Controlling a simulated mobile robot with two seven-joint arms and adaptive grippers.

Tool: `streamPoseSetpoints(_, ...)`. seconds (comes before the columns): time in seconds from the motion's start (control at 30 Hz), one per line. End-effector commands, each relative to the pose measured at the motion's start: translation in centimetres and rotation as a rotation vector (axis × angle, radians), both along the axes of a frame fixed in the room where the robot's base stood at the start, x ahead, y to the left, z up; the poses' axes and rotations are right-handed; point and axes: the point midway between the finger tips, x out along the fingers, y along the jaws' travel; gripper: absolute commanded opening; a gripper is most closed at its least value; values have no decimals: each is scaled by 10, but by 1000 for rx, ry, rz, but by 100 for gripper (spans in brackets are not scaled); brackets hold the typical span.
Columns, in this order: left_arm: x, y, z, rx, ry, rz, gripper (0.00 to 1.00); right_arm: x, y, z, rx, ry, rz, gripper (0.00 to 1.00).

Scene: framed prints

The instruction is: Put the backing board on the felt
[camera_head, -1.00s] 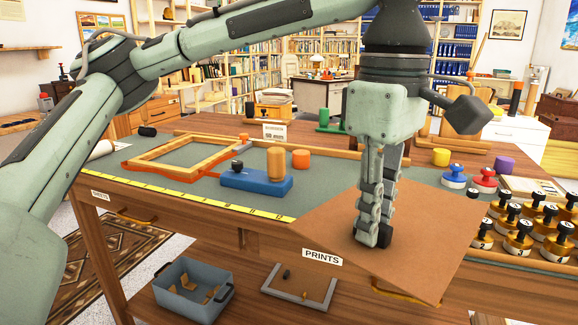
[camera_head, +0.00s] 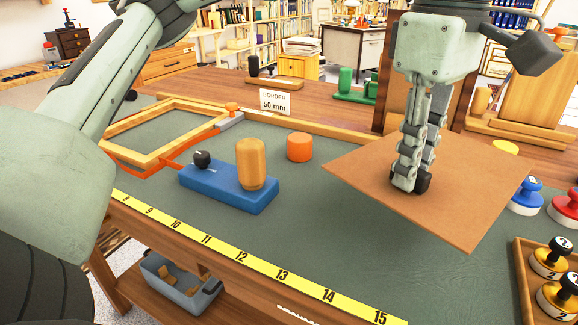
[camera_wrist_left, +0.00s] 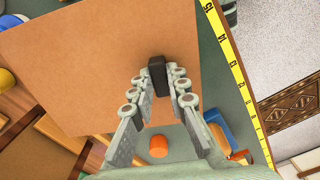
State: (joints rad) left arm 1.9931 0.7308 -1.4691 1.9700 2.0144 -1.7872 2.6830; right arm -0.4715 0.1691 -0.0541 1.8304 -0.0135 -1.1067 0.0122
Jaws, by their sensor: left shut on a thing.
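The backing board (camera_head: 455,205) is a flat brown square panel, held roughly level above the right part of the felt. My left gripper (camera_head: 408,188) is above it, shut on a small black knob on its upper face. The board also fills much of the left wrist view (camera_wrist_left: 100,60), with the black knob (camera_wrist_left: 157,75) between the fingertips. The green-grey felt (camera_head: 330,240) covers the bench top, and the board hides part of it. My right gripper is not in view.
A blue block (camera_head: 225,192) with a wooden handle and an orange cylinder (camera_head: 299,147) stand left of the board. A wooden frame (camera_head: 150,155) lies farther left. A yellow ruler (camera_head: 255,265) runs along the front edge. Blue and red stamps (camera_head: 526,194) stand at right.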

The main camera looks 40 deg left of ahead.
Motion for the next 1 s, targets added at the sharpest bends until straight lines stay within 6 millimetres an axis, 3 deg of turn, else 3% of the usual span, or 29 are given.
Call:
streamPoseSetpoints(0.17, 0, 0, -2, 0, -1, 0, 0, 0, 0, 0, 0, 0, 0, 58)
streamPoseSetpoints(0.5, 0, 0, -56, -1, 0, 0, 0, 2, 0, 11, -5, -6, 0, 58)
streamPoseSetpoints(0.67, 0, 0, -67, -1, 0, 0, 0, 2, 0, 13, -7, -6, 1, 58)
streamPoseSetpoints(0.9, -1, 0, -99, 0, 1, 0, 0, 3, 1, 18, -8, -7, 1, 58)
streamPoseSetpoints(1.0, 0, 0, -100, -2, -1, 0, 0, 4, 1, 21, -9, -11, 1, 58)
